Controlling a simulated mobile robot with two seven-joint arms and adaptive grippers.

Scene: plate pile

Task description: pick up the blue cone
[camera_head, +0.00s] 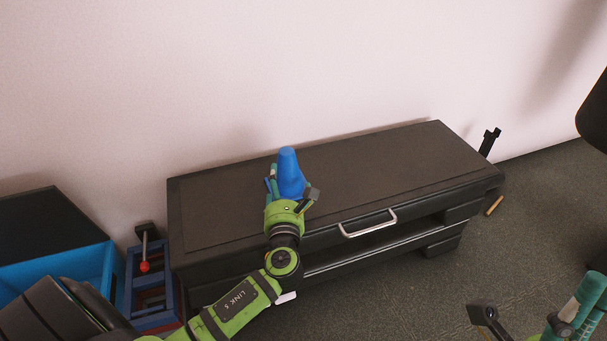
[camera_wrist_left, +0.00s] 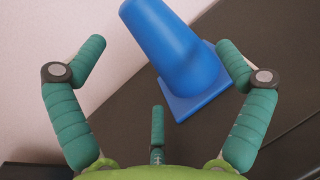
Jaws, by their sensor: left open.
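The blue cone (camera_head: 289,172) stands on the dark cabinet top, near its left part. In the left wrist view the cone (camera_wrist_left: 175,45) shows with its square base (camera_wrist_left: 195,95), beyond my fingers and nearer the right one. My left gripper (camera_head: 291,190) is at the cone in the head view and hides its lower part. In the left wrist view its green fingers (camera_wrist_left: 168,62) are spread wide, and I see no grip on the cone. My right gripper (camera_head: 530,318) is only partly in view at the lower right of the head view.
The dark cabinet (camera_head: 380,165) has a drawer with a silver handle (camera_head: 368,224). A bright blue bin (camera_head: 60,270) and a blue frame with a red knob (camera_head: 145,267) stand to its left. A small wooden piece (camera_head: 494,205) lies on the floor at right. The cabinet top right of the cone is clear.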

